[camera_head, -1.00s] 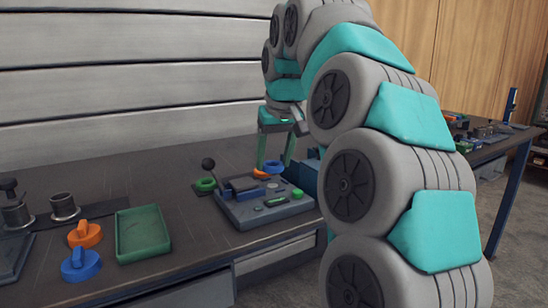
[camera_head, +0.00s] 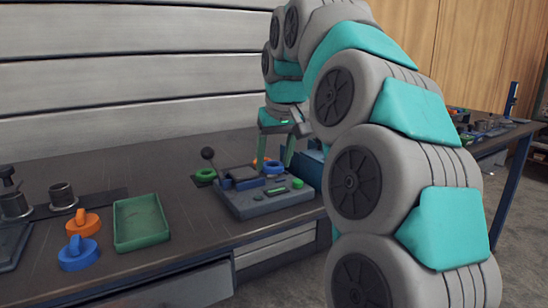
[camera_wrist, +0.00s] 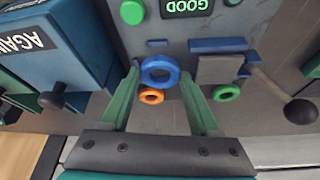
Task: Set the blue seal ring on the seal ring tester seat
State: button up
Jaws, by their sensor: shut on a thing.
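The blue seal ring (camera_wrist: 160,84) is between the fingertips of my gripper (camera_wrist: 161,78) in the wrist view, and the gripper is shut on it. The ring looks flat, with its hole facing the camera. In the head view the blue ring (camera_head: 274,169) and my gripper (camera_head: 276,165) are at the back edge of the grey tester (camera_head: 265,204). The tester (camera_wrist: 180,27) lies beyond the ring in the wrist view, with a lit "GOOD" display. I cannot tell whether the ring touches the seat, which it seems to hide.
An orange ring (camera_wrist: 151,97) and a green ring (camera_wrist: 226,93) lie close by, with a ball-topped lever (camera_wrist: 300,111). A blue box marked "AGAIN" (camera_wrist: 60,40) stands beside the tester. A green tray (camera_head: 140,242) and handled orange (camera_head: 83,224) and blue (camera_head: 78,256) pieces are left.

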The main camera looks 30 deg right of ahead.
aim_at(274, 165)
jog(key=shift+f, duration=0.5)
dwell(0.5)
jog(key=o, duration=1.4)
jog(key=shift+c, duration=0.3)
jog(key=shift+o, duration=0.5)
jog(key=shift+r, duration=0.1)
jog(key=shift+r+p, duration=1.4)
jog(key=shift+r, duration=2)
